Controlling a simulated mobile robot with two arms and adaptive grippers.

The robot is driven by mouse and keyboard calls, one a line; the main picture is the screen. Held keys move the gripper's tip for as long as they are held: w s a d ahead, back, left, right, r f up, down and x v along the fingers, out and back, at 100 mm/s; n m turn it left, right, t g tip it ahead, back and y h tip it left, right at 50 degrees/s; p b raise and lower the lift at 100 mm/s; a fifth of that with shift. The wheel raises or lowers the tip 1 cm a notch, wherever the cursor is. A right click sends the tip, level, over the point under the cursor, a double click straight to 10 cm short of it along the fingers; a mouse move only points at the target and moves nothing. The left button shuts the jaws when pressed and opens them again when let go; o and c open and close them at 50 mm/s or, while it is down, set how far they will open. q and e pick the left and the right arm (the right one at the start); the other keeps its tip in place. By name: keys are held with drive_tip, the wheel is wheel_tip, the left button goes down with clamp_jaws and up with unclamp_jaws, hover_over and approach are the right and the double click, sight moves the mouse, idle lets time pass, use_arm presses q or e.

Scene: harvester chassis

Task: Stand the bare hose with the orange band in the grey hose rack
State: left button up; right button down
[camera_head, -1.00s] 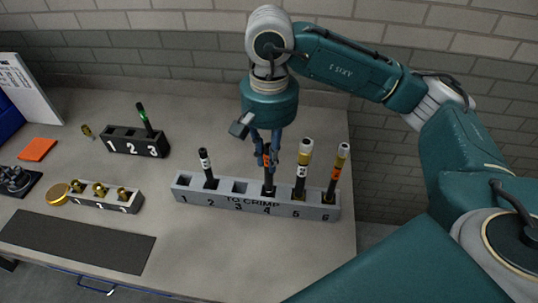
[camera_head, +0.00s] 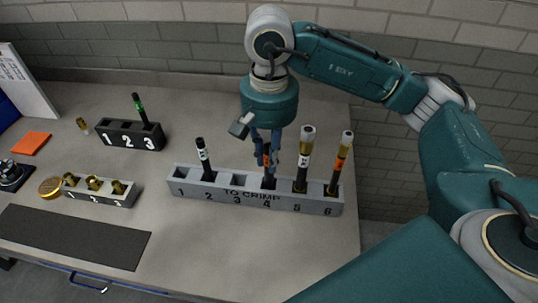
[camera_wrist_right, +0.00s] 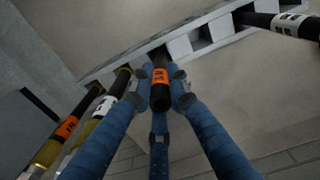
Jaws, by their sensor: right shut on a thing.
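The grey hose rack (camera_head: 222,190), marked TO CRIMP with slots 1 to 6, stands on the bench. The bare hose with the orange band (camera_head: 268,182) stands about upright at slot 4, its lower end appearing inside the slot. My right gripper (camera_head: 267,150) is shut around its upper part from above. In the right wrist view, the blue fingers (camera_wrist_right: 160,92) surround the hose (camera_wrist_right: 160,76), with its orange band and open black end showing. How deep the hose sits is hidden. My left gripper is not in view.
A white-banded hose (camera_head: 204,160) stands in slot 2. Hoses with brass-coloured ends stand close by in slot 5 (camera_head: 303,160) and slot 6 (camera_head: 341,165). Slots 1 and 3 look empty. A black rack (camera_head: 118,138) and a fitting tray (camera_head: 98,196) are at left.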

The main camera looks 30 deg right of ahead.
drive_tip(key=shift+f, duration=0.15)
drive_tip(key=c, duration=1.6)
unclamp_jaws()
wheel_tip(320, 180, up, 12)
drive_tip(key=shift+f, duration=0.1)
